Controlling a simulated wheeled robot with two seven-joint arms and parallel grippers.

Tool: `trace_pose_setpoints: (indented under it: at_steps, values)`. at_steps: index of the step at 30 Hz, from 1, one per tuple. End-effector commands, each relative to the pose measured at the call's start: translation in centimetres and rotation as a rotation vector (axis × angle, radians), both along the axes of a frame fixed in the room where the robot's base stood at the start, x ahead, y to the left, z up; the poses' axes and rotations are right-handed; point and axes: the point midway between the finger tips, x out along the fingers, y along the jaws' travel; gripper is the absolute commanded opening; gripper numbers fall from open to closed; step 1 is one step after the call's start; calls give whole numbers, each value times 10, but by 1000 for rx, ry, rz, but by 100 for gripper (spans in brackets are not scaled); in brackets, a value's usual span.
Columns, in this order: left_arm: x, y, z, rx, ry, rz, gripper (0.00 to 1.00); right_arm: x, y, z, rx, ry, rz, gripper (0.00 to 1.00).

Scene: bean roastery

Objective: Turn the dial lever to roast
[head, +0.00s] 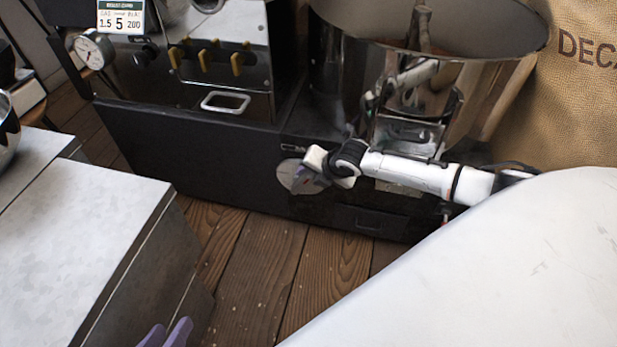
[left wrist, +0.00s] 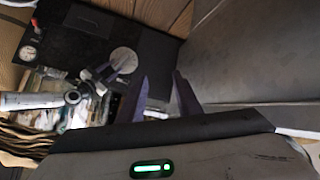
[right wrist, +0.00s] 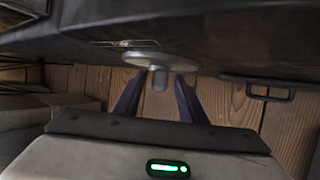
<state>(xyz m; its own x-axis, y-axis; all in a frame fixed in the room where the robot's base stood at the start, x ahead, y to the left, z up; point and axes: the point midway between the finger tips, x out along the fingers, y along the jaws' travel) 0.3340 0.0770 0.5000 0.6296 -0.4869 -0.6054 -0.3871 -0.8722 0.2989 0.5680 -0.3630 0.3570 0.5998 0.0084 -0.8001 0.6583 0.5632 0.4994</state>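The dial (head: 290,177) is a round pale grey plate on the front of the black roaster base. In the right wrist view, the dial (right wrist: 135,56) has a short grey lever (right wrist: 160,80) sticking out toward me. My right gripper (head: 304,180) is at the dial and hides part of it in the head view. Its purple fingers (right wrist: 160,82) are open, one on each side of the lever, with gaps visible. The dial (left wrist: 123,60) also shows in the left wrist view. My left gripper (head: 166,333) is low in the head view, open and empty, away from the dial. No roast marking is readable.
The black roaster base (head: 225,155) carries a steel drum (head: 345,70), a gauge (head: 92,50) and yellow-tipped levers (head: 209,60). A grey-topped counter (head: 80,230) stands left. A burlap sack (head: 580,110) is at the right. Wooden floor (head: 255,270) lies open between.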

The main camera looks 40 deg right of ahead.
Motion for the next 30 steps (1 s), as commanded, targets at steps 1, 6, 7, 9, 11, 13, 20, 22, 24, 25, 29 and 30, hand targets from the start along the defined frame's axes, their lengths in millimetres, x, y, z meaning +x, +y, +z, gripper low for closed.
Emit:
trace_pose_setpoints:
  at_steps: [1,6,7,9,11,13,20,22,24,25,29,30]
  values:
    - [0,-2,0,-15,-11,0,31,4,0,-9,2,0,-2,38]
    - [1,-5,8,-43,-29,-2,31,11,1,-16,2,0,-1,38]
    - [1,-6,9,-45,-31,-2,31,11,1,-16,2,0,-1,38]
    - [1,-6,10,-48,-33,-2,31,12,1,-16,2,1,-1,38]
    - [1,-6,11,-48,-33,-2,31,12,1,-15,1,1,0,38]
    - [1,-6,11,-48,-33,-2,31,12,1,-15,1,1,0,38]
    - [1,-6,11,-47,-33,-1,31,12,1,-15,1,1,0,7]
    - [1,-6,11,-47,-34,-2,31,11,1,-15,1,1,0,0]
    - [1,-6,11,-47,-34,-2,31,11,1,-15,1,1,0,0]
    - [1,-6,11,-47,-34,-2,31,11,1,-15,1,1,0,0]
    - [1,-5,12,-44,-33,-1,31,11,-1,-14,-1,3,-3,0]
    - [1,-5,13,-41,-34,-1,31,10,-2,-13,-5,7,-6,0]
